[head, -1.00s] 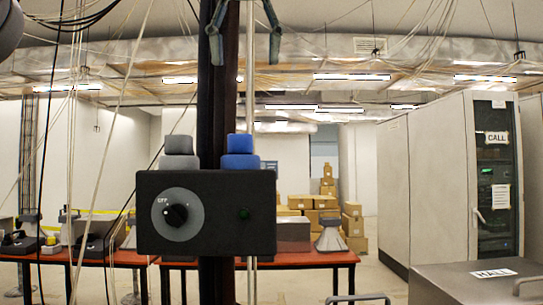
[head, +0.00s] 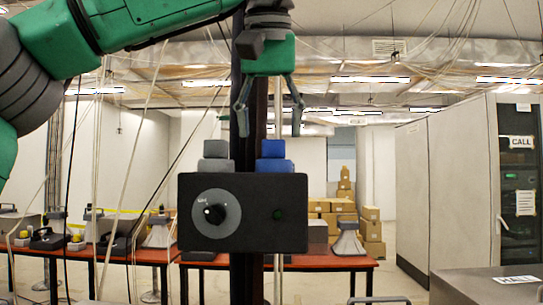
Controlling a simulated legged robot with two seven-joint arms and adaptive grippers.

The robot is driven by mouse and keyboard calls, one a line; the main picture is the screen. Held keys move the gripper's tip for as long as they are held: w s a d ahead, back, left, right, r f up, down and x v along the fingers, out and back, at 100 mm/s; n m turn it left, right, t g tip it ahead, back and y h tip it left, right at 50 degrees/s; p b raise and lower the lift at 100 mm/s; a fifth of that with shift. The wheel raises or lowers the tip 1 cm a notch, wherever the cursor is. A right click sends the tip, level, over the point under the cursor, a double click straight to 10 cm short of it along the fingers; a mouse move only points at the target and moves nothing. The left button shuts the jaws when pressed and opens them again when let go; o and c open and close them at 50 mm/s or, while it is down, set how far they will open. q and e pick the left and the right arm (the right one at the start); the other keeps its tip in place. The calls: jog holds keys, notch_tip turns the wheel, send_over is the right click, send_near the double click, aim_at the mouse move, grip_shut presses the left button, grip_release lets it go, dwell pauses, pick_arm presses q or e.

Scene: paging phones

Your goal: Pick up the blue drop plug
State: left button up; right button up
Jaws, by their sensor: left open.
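The blue drop plug (head: 273,156) stands upright on top of a black control box (head: 243,233) at its right side. A grey plug (head: 215,157) of similar shape stands on the box to its left. The box has a dial on its left half and a small dark green lamp on its right. My left gripper (head: 269,121) is open and empty, pointing down from above. Its two fingers hang above the box top, a little above the blue plug, with the right finger slightly right of it. My right gripper is not in view.
A dark vertical post (head: 247,280) runs behind the box, with hanging cables around it. Red tables (head: 330,264) with devices stand behind. Cardboard boxes (head: 344,205) are stacked at the back.

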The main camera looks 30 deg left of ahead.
aim_at(273, 144)
pick_arm(q)
jog(key=w+f, duration=0.2)
jog(key=f, duration=0.1)
jog(key=shift+w+a, duration=0.1)
jog(key=shift+w, duration=0.05)
jog(key=shift+s, duration=0.2)
jog(key=shift+s+a, duration=0.15)
jog(key=shift+c, duration=1.2)
jog(key=c, duration=1)
jog(key=shift+r, duration=0.1)
jog(key=shift+w+r, duration=0.2)
jog(key=shift+r, duration=0.35)
notch_tip(273, 144, up, 9)
jog(key=shift+f, duration=0.2)
jog(key=shift+s+r, duration=0.1)
jog(key=shift+s, duration=0.05)
